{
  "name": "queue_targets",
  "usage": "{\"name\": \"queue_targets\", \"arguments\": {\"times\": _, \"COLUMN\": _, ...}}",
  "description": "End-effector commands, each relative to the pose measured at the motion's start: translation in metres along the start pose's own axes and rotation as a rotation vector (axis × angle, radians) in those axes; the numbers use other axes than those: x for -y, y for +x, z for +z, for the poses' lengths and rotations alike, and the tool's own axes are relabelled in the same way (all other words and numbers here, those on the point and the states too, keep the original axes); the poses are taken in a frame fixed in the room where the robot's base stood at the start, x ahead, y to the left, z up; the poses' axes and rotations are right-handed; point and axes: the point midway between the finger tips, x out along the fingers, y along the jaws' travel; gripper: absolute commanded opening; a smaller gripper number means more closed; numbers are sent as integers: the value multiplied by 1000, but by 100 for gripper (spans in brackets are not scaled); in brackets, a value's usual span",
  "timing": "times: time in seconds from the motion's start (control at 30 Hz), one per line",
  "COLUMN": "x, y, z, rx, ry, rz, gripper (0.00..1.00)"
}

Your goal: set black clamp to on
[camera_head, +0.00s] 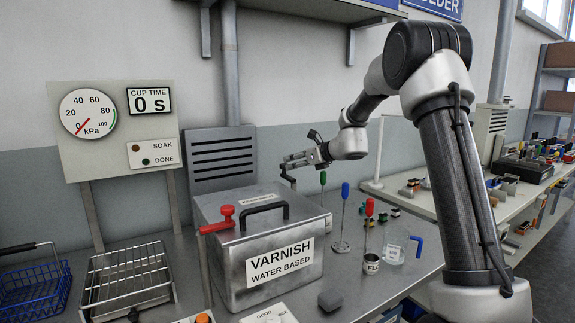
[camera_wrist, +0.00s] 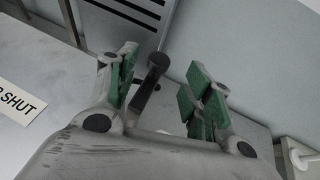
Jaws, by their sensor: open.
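The black clamp's dark lever with a round knob (camera_wrist: 157,62) shows in the wrist view between my gripper's two fingers; its lower part is hidden by the gripper. My gripper (camera_wrist: 163,95) is open, with green pads on either side of the lever. I cannot tell whether a pad touches it. In the head view my gripper (camera_head: 300,161) is over the back right of the grey varnish box (camera_head: 230,262), and a small dark part (camera_head: 288,177), likely the clamp, shows just below it.
A red clamp (camera_head: 222,217) is on the box's front left edge, and a black handle (camera_head: 264,212) stands on the lid. Green, blue and red-topped rods (camera_head: 345,190) stand to the right. A wire rack (camera_head: 128,278) and blue basket (camera_head: 35,290) are at left.

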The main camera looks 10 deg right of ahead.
Motion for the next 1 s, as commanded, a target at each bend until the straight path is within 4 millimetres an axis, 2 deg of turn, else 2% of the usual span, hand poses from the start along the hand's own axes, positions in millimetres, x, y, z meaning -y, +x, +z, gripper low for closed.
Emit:
{"name": "queue_targets", "arguments": {"times": 0.1, "x": -1, "y": 22, "z": -1, "rx": -1, "ry": -1, "rz": 3, "gripper": 51}}
{"name": "queue_targets", "arguments": {"times": 0.3, "x": 0, "y": 48, "z": 0, "rx": -1, "ry": -1, "rz": 2, "gripper": 51}}
{"name": "queue_targets", "arguments": {"times": 0.67, "x": 0, "y": 55, "z": 0, "rx": -1, "ry": -2, "rz": 1, "gripper": 51}}
{"name": "queue_targets", "arguments": {"times": 0.93, "x": 0, "y": 54, "z": 0, "rx": -1, "ry": -3, "rz": 1, "gripper": 2}}
{"name": "queue_targets", "arguments": {"times": 1.0, "x": 0, "y": 54, "z": 0, "rx": -1, "ry": -3, "rz": 1, "gripper": 0}}
